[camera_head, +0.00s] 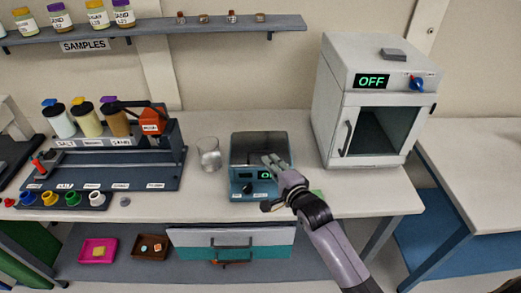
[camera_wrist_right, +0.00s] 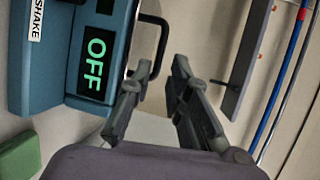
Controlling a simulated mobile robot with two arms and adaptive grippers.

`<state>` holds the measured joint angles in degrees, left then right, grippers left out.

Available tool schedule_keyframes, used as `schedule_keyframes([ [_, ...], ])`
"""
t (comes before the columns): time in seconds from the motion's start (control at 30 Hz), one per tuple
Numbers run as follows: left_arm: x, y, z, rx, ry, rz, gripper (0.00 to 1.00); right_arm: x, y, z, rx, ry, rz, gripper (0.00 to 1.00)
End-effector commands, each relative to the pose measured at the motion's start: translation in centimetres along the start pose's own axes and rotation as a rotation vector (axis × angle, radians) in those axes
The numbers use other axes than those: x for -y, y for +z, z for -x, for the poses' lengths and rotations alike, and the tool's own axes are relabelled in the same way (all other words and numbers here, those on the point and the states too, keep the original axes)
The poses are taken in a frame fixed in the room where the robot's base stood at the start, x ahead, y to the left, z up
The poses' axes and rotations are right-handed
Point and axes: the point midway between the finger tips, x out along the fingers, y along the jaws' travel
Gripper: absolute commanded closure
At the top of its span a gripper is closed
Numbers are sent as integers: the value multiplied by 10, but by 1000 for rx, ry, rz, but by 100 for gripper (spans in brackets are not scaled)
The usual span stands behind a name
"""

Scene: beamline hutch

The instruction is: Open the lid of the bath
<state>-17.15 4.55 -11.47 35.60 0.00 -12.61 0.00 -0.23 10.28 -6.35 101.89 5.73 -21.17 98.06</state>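The bath (camera_head: 244,186) is a small teal box in the middle of the table, with a dark grey top. Its lid (camera_head: 250,143) looks down over the top. In the right wrist view the bath's teal front (camera_wrist_right: 45,75) shows a green OFF display and a SHAKE label. My right gripper (camera_head: 270,161) is over the front right part of the bath; it also shows in the wrist view (camera_wrist_right: 162,66). Its fingers are apart, with a dark bar near the tips; I cannot tell whether they touch it. My left gripper is not in view.
A glass beaker (camera_head: 209,154) stands just left of the bath. A white oven (camera_head: 372,105) reading OFF stands to the right. A rack with bottles (camera_head: 100,170) fills the left. A green item (camera_wrist_right: 19,155) lies near the bath's front right. A shelf (camera_head: 160,32) hangs behind.

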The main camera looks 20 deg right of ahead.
Motion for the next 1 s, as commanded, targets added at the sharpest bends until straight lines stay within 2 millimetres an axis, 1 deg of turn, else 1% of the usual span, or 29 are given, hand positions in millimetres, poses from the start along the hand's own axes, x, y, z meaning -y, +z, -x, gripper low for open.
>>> schedule_keyframes([
  [0.03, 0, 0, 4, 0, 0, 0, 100, 2, 0, -11, 0, -1, 2, 83],
  [0.2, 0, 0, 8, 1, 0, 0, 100, 2, 0, -43, 0, 0, 2, 83],
  [0.4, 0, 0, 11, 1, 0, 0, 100, 1, 0, -70, 0, 0, 0, 83],
  [0.6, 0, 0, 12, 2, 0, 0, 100, 0, 0, -82, 0, 0, 1, 83],
  [0.9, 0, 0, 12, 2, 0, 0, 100, 0, 0, -83, 0, 0, 1, 83],
  [1.0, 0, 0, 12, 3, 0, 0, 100, 0, 0, -83, 0, 0, 1, 89],
])
